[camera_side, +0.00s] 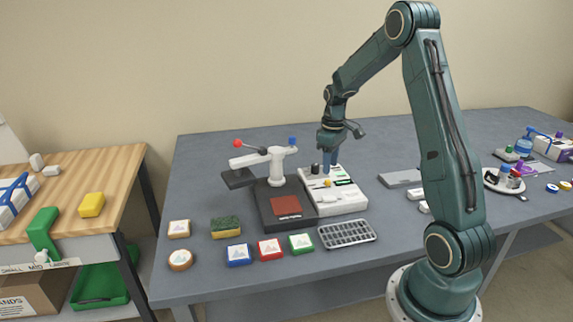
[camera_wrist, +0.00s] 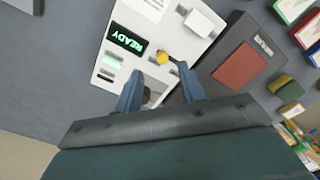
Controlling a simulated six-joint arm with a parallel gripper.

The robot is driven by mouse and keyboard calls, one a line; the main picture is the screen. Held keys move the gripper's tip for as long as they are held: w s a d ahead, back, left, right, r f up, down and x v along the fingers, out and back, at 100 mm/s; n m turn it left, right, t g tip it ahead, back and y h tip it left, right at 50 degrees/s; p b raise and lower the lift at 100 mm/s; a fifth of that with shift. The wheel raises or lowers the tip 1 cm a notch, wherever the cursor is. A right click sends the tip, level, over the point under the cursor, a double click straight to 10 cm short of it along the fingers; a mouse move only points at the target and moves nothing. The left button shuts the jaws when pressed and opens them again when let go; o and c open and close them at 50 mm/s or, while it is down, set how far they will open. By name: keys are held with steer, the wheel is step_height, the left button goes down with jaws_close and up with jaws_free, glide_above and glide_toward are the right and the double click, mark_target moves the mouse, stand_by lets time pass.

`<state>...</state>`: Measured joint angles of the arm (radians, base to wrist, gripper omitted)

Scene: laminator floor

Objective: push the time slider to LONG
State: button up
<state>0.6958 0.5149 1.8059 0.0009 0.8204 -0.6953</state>
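The white control box (camera_side: 335,197) stands on the grey table, right of the press. In the wrist view, the box (camera_wrist: 137,20) has a lit READY display (camera_wrist: 127,39) and small green and dark marks beside it. A yellow knob (camera_wrist: 162,57) sits on its top, just beyond my fingertips; I cannot tell whether it is the time slider. No LONG label is readable. My gripper (camera_wrist: 158,84) points down over the box, its two blue fingers apart with nothing gripped between them. The fingers hide part of the panel. In the side view, my gripper (camera_side: 331,160) is close above the box.
The press (camera_side: 283,219) with a dark red pad and raised lever stands directly left of the box. Colored blocks and a metal grid tray (camera_side: 347,234) lie in front. A flat grey slab (camera_side: 400,179) lies to the right. The table behind the box is clear.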

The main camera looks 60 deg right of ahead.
mark_target(329, 181)
step_height(329, 181, up, 9)
stand_by(0.4)
steer(key=s+a+r+t+h, duration=0.1)
steer(key=s+a+r, duration=0.1)
steer(key=a+r, duration=0.5)
steer(key=s+a+r+t, duration=0.2)
steer(key=s+a, duration=0.1)
steer(key=a, duration=0.8)
steer(key=s+a+t+y, duration=0.1)
steer(key=s+a+t, duration=0.1)
steer(key=s+a, duration=0.9)
steer(key=shift+s+f+t, duration=0.3)
steer(key=shift+s+f, duration=0.1)
steer(key=shift+s, duration=0.15)
